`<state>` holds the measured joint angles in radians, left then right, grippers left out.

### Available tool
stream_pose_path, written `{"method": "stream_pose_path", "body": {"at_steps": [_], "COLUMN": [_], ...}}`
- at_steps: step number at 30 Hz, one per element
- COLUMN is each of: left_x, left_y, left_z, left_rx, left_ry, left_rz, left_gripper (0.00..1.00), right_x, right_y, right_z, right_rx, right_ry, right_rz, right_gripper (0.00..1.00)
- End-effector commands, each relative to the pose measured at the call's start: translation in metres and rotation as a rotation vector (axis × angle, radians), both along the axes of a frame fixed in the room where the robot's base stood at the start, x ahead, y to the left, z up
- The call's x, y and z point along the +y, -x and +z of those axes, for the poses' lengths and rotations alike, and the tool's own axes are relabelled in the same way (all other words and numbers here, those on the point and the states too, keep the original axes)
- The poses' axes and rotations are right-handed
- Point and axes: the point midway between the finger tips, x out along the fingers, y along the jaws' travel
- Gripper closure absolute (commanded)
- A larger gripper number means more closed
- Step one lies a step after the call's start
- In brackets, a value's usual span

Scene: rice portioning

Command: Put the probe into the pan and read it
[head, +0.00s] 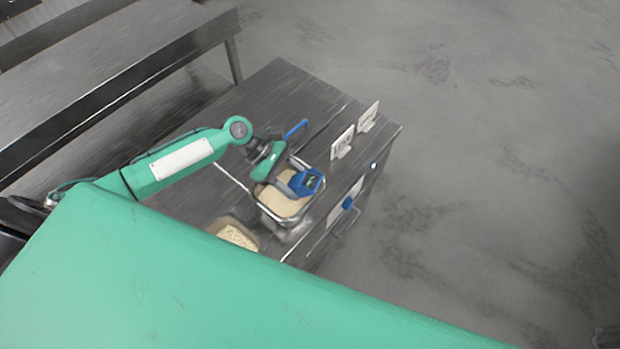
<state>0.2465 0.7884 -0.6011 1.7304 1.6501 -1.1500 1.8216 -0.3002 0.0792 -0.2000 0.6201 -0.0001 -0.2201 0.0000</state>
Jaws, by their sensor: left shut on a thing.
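My left gripper (293,182) reaches over the metal pan (304,208) and is shut on the probe (306,181), a blue device with a small dark display. The pan holds a pale beige, rice-like fill (281,203). The probe's blue body is above the right part of the pan. I cannot see its tip or tell whether it is in the fill, and the display is too small to read. The gripper hides part of the pan's far side. My right gripper is not in view.
The pan is set at the near right part of a steel table (285,90). A second container of grains (236,234) is nearer, partly hidden by my green body. A blue handle (296,129) lies behind the gripper. Two white signs (342,143) (368,116) stand near the right edge.

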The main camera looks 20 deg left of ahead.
Motion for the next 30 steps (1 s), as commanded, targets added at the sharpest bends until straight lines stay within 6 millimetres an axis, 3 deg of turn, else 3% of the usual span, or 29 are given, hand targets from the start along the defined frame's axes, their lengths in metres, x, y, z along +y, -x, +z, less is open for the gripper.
{"method": "stream_pose_path", "body": {"at_steps": [1,12,30], "left_x": [0.0,0.0,0.0], "left_y": [0.0,0.0,-0.001], "left_z": [0.01,0.04,0.096], "left_rx": [0.0,0.0,-0.001], "left_ry": [0.001,0.001,0.0], "left_rz": [0.0,0.0,0.0], "left_gripper": [0.72,0.72,0.72], "right_x": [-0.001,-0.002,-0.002], "right_y": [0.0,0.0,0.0], "right_z": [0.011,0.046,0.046], "right_rx": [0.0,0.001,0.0], "right_ry": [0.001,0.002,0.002], "right_rz": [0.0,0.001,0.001], "right_gripper": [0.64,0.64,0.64]}}
